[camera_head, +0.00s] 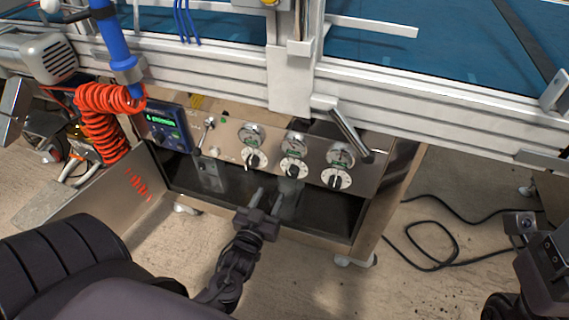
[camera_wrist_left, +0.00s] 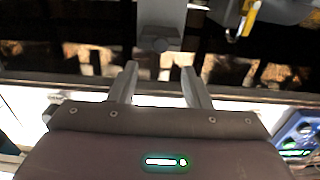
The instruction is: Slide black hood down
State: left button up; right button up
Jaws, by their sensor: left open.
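I cannot pick out with certainty which part is the black hood. A dark, open recess (camera_head: 330,212) runs along under the steel control panel (camera_head: 225,140) in the head view. My left gripper (camera_head: 273,194) is in front of this recess, below the dials, open with nothing between its fingers. The left wrist view shows its two fingers (camera_wrist_left: 164,85) spread, pointing at a grey bracket (camera_wrist_left: 161,15) with a dark block at its lower end. Whether they touch it is unclear. My right gripper (camera_head: 535,265) is partly in view at the lower right; its fingers cannot be made out.
Three round dials with gauges sit on the panel, with a small lit display (camera_head: 165,127) to their left. A coiled orange hose (camera_head: 100,112) hangs at the left. An aluminium rail (camera_head: 430,105) crosses above. Black cable (camera_head: 435,235) lies on the floor at right.

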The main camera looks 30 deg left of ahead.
pick_arm(q)
jog(key=b+x, duration=0.3)
jog(key=x, duration=0.5)
jog(key=shift+a, duration=0.1)
grip_shut()
jog(key=shift+f, duration=0.1)
